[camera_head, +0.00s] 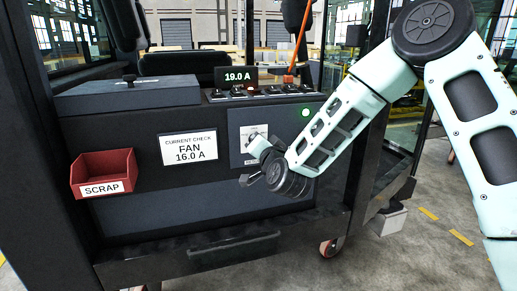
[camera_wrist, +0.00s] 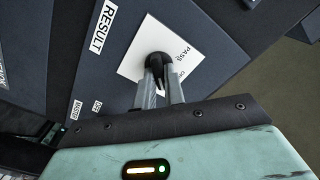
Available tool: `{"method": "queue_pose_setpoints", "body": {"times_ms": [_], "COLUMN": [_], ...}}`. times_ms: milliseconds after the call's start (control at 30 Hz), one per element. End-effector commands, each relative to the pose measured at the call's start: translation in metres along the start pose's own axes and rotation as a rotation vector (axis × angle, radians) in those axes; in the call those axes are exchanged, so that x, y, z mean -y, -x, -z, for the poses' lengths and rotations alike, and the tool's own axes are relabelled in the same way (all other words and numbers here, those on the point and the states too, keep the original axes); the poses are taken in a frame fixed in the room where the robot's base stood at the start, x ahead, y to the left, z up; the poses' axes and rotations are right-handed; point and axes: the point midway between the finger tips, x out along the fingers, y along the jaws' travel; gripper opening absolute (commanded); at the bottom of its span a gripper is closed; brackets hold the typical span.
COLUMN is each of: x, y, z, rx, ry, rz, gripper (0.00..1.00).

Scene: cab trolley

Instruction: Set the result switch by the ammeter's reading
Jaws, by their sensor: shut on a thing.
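The result switch has a grey panel (camera_head: 236,157), partly hidden by my arm. The knob's pointed setting is unclear.
A red SCRAP bin (camera_head: 104,172) hangs at the front left. A row of small switches (camera_head: 262,92) lies below the display, and a green lamp (camera_head: 305,113) is lit near my arm. A dark cab post stands to the right, behind my arm.

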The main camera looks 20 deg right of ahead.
Motion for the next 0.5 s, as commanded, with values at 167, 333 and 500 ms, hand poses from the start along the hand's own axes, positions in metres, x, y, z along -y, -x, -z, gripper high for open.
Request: {"method": "queue_pose_setpoints", "body": {"times_ms": [167,333,500], "x": [-0.0027,-0.0028,-0.0028], "y": [0.0,0.0001,0.0001], "z": [-0.0009,-0.0009,-0.0004], "rx": [-0.002,-0.001,-0.001], "ry": [-0.131,-0.225,-0.283], "rz": [0.0,0.0,-0.001], "gripper": [0.0,0.0,0.0]}}
